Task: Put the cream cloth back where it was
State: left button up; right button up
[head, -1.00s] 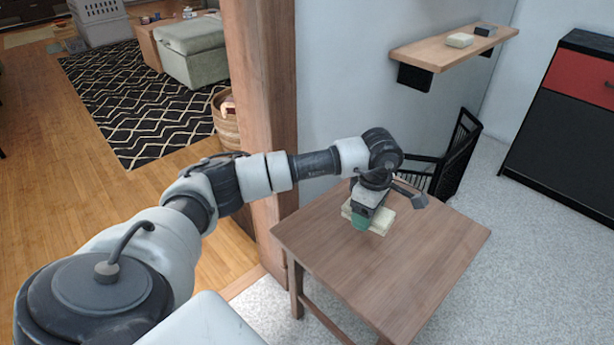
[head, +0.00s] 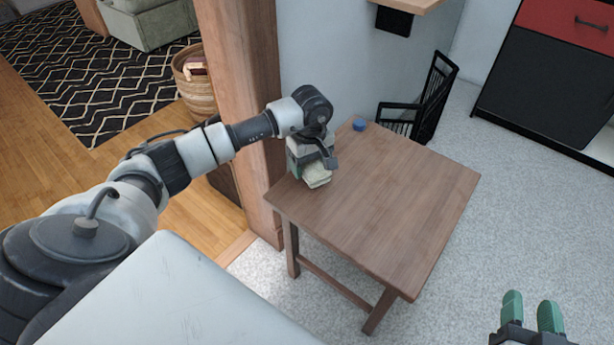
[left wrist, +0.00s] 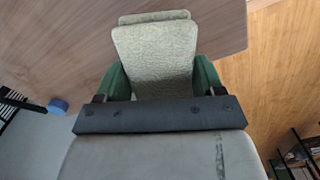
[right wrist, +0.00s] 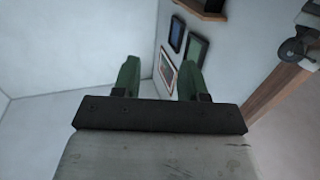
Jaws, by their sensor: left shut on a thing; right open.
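The cream cloth (head: 317,178) is folded into a pad. My left gripper (head: 308,168) is shut on it at the left edge of the small wooden table (head: 390,205). In the left wrist view the cloth (left wrist: 155,60) sits between the two green fingers (left wrist: 160,78), with a second layer showing behind it. Whether the cloth touches the tabletop or hangs just above it, I cannot tell. My right gripper (head: 531,312) is open and empty at the lower right, away from the table; its fingers also show in the right wrist view (right wrist: 158,78).
A small blue object (head: 359,125) lies at the table's back corner; it also shows in the left wrist view (left wrist: 57,106). The rest of the tabletop is bare. A wooden post (head: 240,95) stands left of the table, a black rack (head: 432,95) behind it, and a wall shelf (head: 412,5) above.

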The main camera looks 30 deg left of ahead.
pick_arm(q)
jog(key=shift+s+a+f, duration=0.1)
jog(key=shift+a+f, duration=0.1)
jog(key=shift+a, duration=0.1)
jog(key=shift+f, duration=0.3)
notch_tip(320, 180, down, 3)
jog(key=shift+b, duration=0.65)
jog(key=shift+f, duration=0.2)
pick_arm(e)
jog(key=shift+s+a+r+t+y, duration=0.1)
jog(key=shift+r+t+y, duration=0.1)
jog(key=shift+r+t, duration=0.5)
jog(key=shift+w+a+r+t+y, duration=0.1)
jog(key=shift+a+r+t+y, duration=0.1)
jog(key=shift+r+t, duration=0.5)
jog(key=shift+s+a+r+t+y, duration=0.1)
jog(key=shift+r+t+y, duration=0.1)
jog(key=shift+r+t, duration=0.5)
jog(key=shift+r, duration=0.2)
pick_arm(q)
jog(key=shift+f, duration=0.1)
jog(key=o, duration=0.9)
pick_arm(e)
jog(key=shift+s+r+y, duration=0.1)
jog(key=shift+r+y, duration=0.15)
jog(key=shift+y, duration=0.05)
